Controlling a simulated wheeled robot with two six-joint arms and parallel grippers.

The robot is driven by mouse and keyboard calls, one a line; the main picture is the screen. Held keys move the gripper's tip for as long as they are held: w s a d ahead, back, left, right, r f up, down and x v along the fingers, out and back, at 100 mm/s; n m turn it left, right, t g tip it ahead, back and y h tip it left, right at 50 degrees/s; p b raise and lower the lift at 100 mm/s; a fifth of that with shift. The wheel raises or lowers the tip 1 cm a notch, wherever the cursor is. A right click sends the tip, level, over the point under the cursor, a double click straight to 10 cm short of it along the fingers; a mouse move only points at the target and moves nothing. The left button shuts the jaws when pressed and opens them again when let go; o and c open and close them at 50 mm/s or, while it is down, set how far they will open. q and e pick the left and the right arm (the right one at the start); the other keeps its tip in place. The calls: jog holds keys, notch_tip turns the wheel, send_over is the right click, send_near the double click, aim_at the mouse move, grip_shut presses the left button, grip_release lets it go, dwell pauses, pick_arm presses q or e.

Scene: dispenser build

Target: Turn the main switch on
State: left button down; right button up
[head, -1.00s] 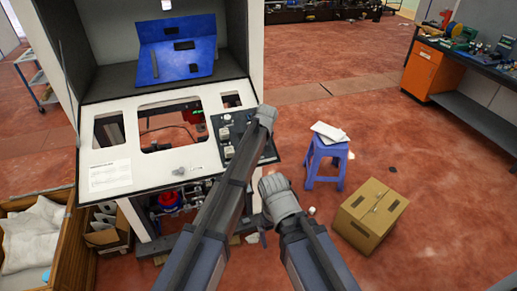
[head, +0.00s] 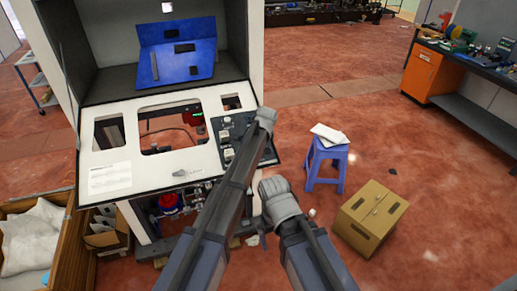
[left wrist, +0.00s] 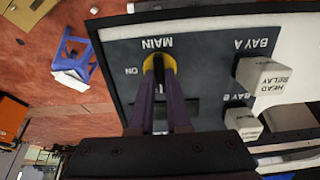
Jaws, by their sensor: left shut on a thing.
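The main switch (left wrist: 160,68) is a round knob with a yellow rim on a dark control panel (left wrist: 205,65), seen upside down in the left wrist view. The word MAIN is printed beside it and ON to one side. My left gripper (left wrist: 160,80) is shut on the main switch, with its fingers over the middle of the knob, so its pointing direction is hard to tell. In the head view the dark panel (head: 227,133) sits at the right of the white console, and my left arm covers part of it. My right gripper is not visible; only its arm shows.
A blue stool (head: 327,165) and a cardboard box (head: 372,215) stand on the floor to the right.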

pick_arm(q)
jog(key=shift+m, duration=0.3)
jog(key=m, duration=0.3)
jog(key=shift+m, duration=0.4)
jog(key=m, duration=0.4)
jog(key=shift+d+m, duration=0.1)
jog(key=shift+m, duration=0.2)
jog(key=m, duration=0.8)
jog(key=shift+s+m, duration=0.1)
jog(key=shift+m, duration=0.5)
jog(key=c, duration=0.9)
grip_release()
